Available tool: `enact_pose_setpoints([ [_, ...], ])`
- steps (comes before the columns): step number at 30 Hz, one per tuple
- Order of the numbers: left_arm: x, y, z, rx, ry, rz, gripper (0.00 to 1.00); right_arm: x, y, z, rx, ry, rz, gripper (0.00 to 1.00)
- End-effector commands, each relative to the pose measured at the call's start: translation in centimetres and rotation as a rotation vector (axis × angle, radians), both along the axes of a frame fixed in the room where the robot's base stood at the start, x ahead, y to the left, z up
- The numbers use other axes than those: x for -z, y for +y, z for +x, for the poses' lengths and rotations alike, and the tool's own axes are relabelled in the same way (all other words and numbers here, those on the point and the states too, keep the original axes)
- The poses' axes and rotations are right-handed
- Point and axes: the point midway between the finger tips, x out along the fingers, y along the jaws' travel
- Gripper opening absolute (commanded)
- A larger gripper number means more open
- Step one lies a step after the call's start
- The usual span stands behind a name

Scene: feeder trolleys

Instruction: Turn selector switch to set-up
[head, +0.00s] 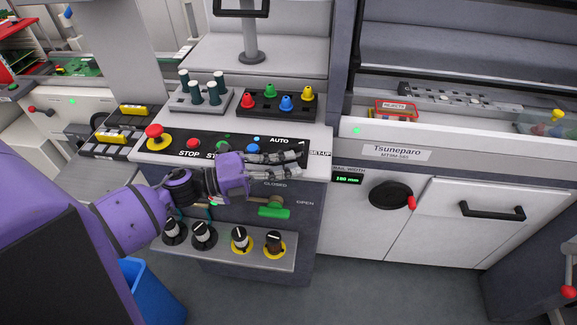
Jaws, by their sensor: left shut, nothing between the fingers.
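The control panel (176,147) on the trolley carries a red mushroom button (156,133) on a yellow base and a red STOP button (193,144). A green button (222,146) and a blue button (253,147) sit further right. The AUTO label (279,140) and the SET-UP label (320,153) show at the panel's right end. My left gripper (299,155) is shut and empty, with its fingers over the area between these labels. The selector switch is hidden behind the fingers, so I cannot tell its position or any contact. My right gripper is not in view.
A green handle (273,208) marked CLOSED and OPEN is below my gripper. Several black knobs (203,232) line a lower shelf. Colored nozzles in a black holder (270,105) stand behind the panel. A crank wheel (390,195) is to the right.

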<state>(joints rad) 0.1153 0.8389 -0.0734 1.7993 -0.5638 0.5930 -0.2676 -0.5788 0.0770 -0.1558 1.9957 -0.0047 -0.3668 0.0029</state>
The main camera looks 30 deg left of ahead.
Motion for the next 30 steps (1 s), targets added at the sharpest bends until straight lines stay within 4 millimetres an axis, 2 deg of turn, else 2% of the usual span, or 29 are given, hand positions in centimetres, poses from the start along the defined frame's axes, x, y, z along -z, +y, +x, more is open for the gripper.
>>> enact_pose_setpoints([
  [1, -0.6, 1.4, 1.1, -0.033, -0.016, 0.019, 0.00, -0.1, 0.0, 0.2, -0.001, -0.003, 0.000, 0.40],
  [7, -0.6, 1.7, 0.7, -0.033, -0.015, 0.019, 0.00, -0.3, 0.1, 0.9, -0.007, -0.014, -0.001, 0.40],
  [21, -0.3, 5.0, -4.8, -0.007, -0.006, 0.010, 0.00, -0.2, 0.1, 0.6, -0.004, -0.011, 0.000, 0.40],
  [30, -0.4, 5.5, -5.8, 0.000, -0.006, 0.007, 0.00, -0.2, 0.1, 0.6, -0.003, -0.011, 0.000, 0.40],
])
